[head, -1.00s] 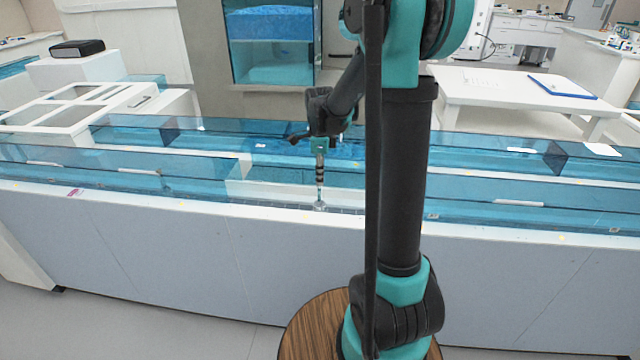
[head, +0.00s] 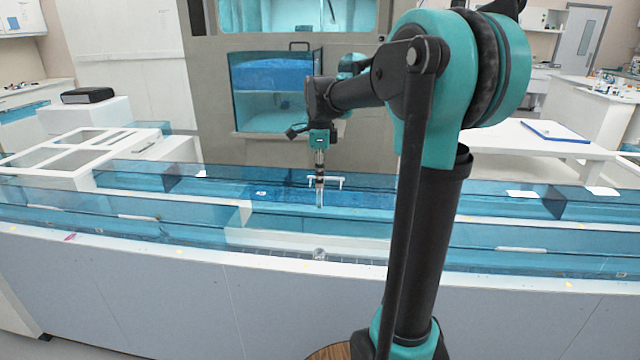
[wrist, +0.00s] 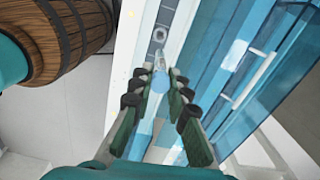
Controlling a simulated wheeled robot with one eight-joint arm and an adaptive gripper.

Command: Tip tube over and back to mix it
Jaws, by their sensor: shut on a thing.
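My gripper (head: 320,180) points straight down above the blue-covered tube track (head: 150,217). It is shut on a small tube (head: 320,201), which hangs upright below the fingers. In the wrist view the tube (wrist: 160,82) shows as a pale blue, clear shape between the two green-and-black finger pads. A small round holder (head: 319,254) sits in the open strip near the track's front edge, below the tube and apart from it. Most of the tube's upper part is hidden by the fingers.
Clear blue covers and walls line the track on both sides of the open strip. A glass-fronted cabinet (head: 278,90) stands behind it. A white side table (head: 510,150) with a blue clipboard (head: 555,131) is at the right. A black box (head: 88,95) is at the left.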

